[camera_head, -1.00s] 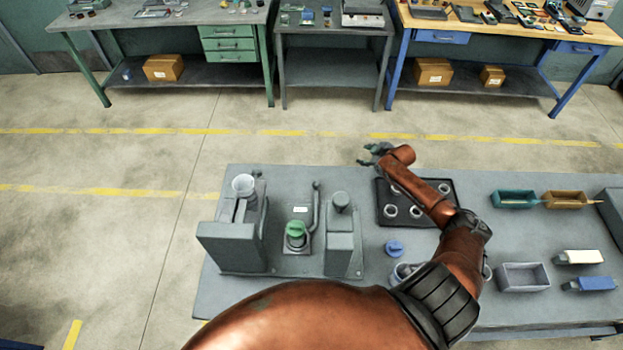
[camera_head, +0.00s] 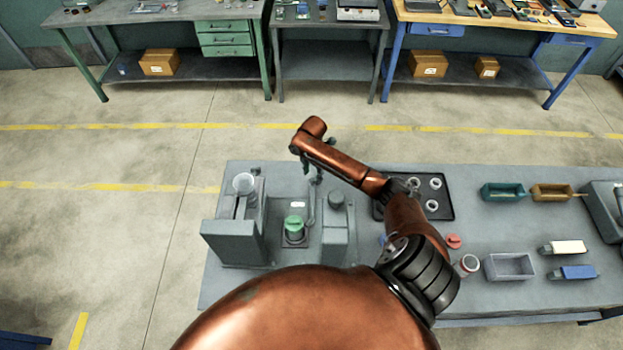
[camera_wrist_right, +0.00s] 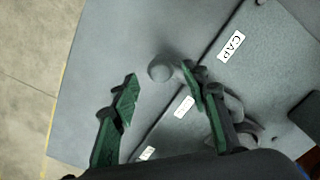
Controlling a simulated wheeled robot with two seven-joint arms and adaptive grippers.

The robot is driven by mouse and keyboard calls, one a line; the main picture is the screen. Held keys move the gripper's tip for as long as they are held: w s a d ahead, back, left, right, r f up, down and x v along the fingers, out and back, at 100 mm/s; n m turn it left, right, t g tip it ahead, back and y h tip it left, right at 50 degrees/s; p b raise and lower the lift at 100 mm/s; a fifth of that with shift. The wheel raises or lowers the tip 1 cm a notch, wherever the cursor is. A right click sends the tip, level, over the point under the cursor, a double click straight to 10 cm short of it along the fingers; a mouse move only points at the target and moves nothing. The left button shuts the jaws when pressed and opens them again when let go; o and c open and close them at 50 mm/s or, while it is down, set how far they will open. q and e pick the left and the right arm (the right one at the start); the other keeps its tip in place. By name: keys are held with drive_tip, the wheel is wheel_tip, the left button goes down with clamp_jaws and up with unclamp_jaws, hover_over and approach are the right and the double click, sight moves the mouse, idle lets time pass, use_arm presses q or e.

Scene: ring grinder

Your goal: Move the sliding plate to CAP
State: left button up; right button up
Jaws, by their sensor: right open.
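The grey ring grinder fixture stands at the left of the table in the head view. Its centre has a green-topped part (camera_head: 294,223) and an upright handle (camera_head: 312,200). My right gripper (camera_head: 318,163) is above the handle's upper end, partly hidden by its own arm. In the right wrist view my open gripper (camera_wrist_right: 160,72) has a grey rounded knob (camera_wrist_right: 160,68) between its green fingertips. I cannot tell whether they touch. A white CAP label (camera_wrist_right: 232,46) lies to the right, with two smaller labels below. The sliding plate cannot be told apart clearly. My left gripper is out of view.
A grey block with a white cup (camera_head: 244,184) stands left of the handle, and a grey post (camera_head: 336,230) right of it. A black tray (camera_head: 440,205) with white rings, a red cap (camera_head: 453,241) and several bins lie farther right.

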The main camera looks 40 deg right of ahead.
sight(313, 178)
drive_tip(key=shift+f, duration=1.7)
clamp_jaws()
drive_tip(key=shift+d, duration=0.1)
